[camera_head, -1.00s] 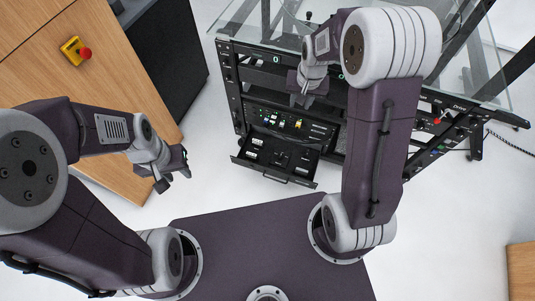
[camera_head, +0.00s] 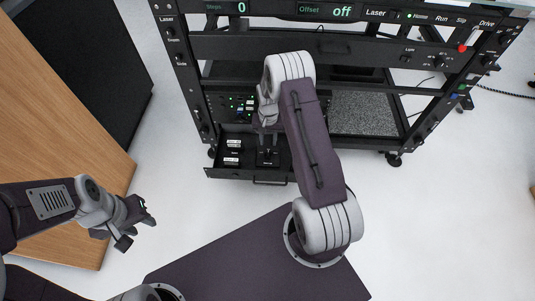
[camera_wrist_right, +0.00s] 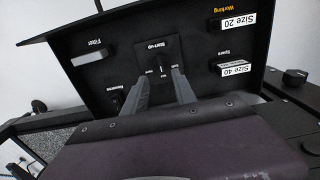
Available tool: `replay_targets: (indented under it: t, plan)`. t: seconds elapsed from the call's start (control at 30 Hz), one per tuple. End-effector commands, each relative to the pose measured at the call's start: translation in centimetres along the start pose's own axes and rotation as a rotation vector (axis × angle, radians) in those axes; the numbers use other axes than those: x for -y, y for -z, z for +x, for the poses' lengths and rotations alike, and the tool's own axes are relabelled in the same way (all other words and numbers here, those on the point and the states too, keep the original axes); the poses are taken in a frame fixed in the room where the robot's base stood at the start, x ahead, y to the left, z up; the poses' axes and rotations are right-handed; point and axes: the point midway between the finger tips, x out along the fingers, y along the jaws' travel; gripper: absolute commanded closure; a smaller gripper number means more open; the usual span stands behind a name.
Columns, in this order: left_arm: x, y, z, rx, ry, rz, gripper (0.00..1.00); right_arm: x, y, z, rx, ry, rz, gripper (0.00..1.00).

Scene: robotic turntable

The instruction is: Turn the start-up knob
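The start-up knob (camera_wrist_right: 160,62) is a small dark knob on a black plate labelled "Start-up" in the right wrist view. It sits on the panel of the pulled-out drawer (camera_wrist_right: 85,72), which shows low on the rack in the head view (camera_head: 222,175). My right gripper (camera_wrist_right: 162,78) has its two grey fingers apart, one on each side of the knob in the picture; I cannot tell whether they touch it. In the head view my right gripper (camera_head: 268,156) is over the drawer. My left gripper (camera_head: 136,231) is open and empty over the floor.
The panel also carries a "Filter" label (camera_wrist_right: 90,53), a "Reverse" knob (camera_wrist_right: 116,100), and "Size 20" (camera_wrist_right: 239,21) and "Size 40" (camera_wrist_right: 233,68) labels. The black rack (camera_head: 300,45) stands above the drawer. A wooden cabinet (camera_head: 60,130) is at left.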

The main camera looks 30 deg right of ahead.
Motion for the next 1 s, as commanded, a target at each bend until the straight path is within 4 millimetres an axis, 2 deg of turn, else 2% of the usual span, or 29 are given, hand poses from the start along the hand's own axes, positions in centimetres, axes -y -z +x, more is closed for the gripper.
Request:
replay_targets:
  t: [0.3, 0.4, 0.7, 0.8, 0.83, 1.0]
  plan:
    - [0.1, -0.5, 4.9, 0.001, 0.000, 0.000, 0.64, 0.0, 0.0, 6.7, 0.000, 0.000, 0.000, 0.67]
    - [0.1, -0.7, 6.0, 0.001, 0.000, 0.000, 0.64, 0.0, -0.1, 8.3, 0.001, 0.000, 0.000, 0.67]
    - [0.1, -0.6, 6.0, 0.001, 0.000, 0.000, 0.64, 0.0, 0.0, 8.6, -0.001, 0.000, 0.000, 0.67]
    - [0.1, -0.6, 6.0, 0.001, 0.000, 0.000, 0.64, 0.0, 0.0, 8.5, -0.001, 0.000, 0.000, 0.95]
    - [0.1, -0.6, 6.0, 0.001, 0.000, 0.000, 0.64, 0.0, 0.0, 8.5, -0.001, 0.000, 0.000, 1.00]
    - [0.1, -0.6, 6.0, 0.001, 0.000, 0.000, 0.64, 0.0, 0.0, 8.5, -0.001, 0.000, 0.000, 1.00]
